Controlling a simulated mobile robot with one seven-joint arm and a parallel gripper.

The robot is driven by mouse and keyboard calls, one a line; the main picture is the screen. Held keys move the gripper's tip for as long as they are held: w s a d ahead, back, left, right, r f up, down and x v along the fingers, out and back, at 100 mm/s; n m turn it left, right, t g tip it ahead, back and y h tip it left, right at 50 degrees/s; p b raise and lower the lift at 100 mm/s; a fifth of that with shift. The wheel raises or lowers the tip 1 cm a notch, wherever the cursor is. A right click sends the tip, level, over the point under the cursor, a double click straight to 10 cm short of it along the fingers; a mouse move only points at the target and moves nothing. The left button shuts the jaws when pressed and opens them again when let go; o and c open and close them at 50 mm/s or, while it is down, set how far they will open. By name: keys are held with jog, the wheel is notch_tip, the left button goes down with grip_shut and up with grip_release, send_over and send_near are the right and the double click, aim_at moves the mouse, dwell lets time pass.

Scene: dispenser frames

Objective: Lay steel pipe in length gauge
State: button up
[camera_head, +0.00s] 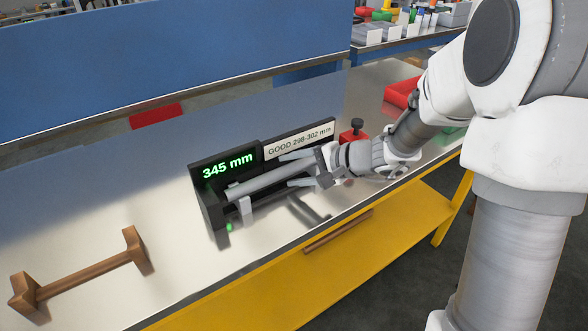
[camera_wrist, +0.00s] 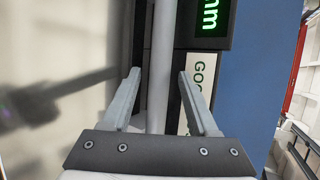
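The length gauge (camera_head: 208,212) is a black stand on the bench with a lit green display reading 345 mm and a plate reading GOOD 298-302 mm. The grey steel pipe (camera_head: 250,186) lies lengthwise along the gauge, in front of the display, over a light grey support. My gripper (camera_head: 285,170) is at the pipe's right part, with one finger on each side. In the wrist view the pipe (camera_wrist: 162,60) runs between the fingers of my gripper (camera_wrist: 159,74), with visible gaps on both sides. The gripper is open. The pipe's right end is hidden by my gripper.
A brown wooden rack (camera_head: 85,277) stands empty at the left of the bench. A red block with a dark knob (camera_head: 353,136) stands right of the gauge, and a red bin (camera_head: 403,93) is farther right. A blue panel (camera_head: 170,65) rises behind. Bare bench (camera_head: 165,215) lies left of the gauge.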

jog(key=shift+r, duration=0.1)
jog(key=shift+r+p, duration=0.2)
jog(key=shift+p, duration=0.2)
jog(key=p+v, duration=0.2)
jog(key=v, duration=1)
jog(key=s+a+r+n+g+h, duration=0.25)
jog(key=s+n+h, duration=0.2)
jog(key=s, duration=0.75)
jog(key=s+d+r+n+t+h, duration=0.2)
jog(key=s+d+r+n+h, duration=0.2)
jog(key=s+d+h, duration=0.2)
jog(key=shift+s+d, duration=0.9)
jog(key=shift+s, duration=0.15)
jog(key=shift+w+r, duration=0.1)
notch_tip(320, 180, up, 13)
jog(key=p, duration=1.3)
jog(key=shift+r, duration=0.2)
